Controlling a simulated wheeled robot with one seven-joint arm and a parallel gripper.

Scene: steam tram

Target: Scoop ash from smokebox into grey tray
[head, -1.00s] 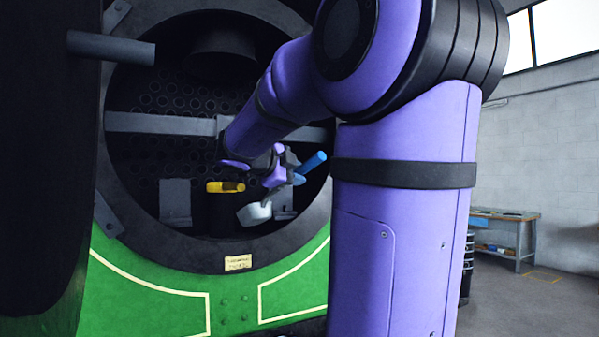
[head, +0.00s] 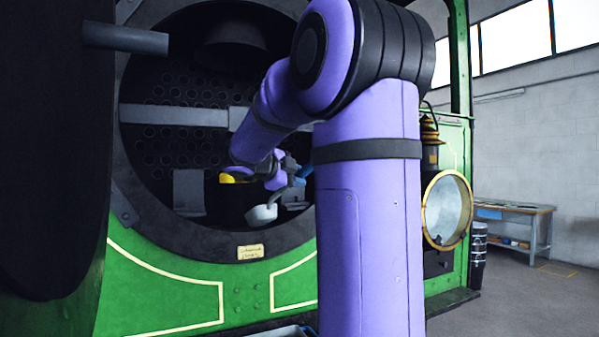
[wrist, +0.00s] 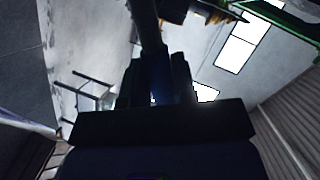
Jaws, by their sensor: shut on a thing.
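The smokebox (head: 160,142) is a round dark opening in the green tram front, with a tube plate at its back. My gripper (head: 287,178) is at its lower right in the head view, shut on the scoop's blue handle (head: 305,171). The scoop's pale bowl (head: 262,214) hangs below the gripper, near the lower rim. Its contents are too small to tell, and I cannot make out any ash. In the wrist view the gripper (wrist: 155,85) has the dark handle between its fingers; the bowl is not visible there. A greyish edge (head: 285,332), possibly the tray, shows at the bottom.
A dark door and a bar (head: 125,38) are at the left. A lantern (head: 430,135) and a round lamp (head: 447,210) are on the right. A workbench (head: 510,215) stands beyond open floor.

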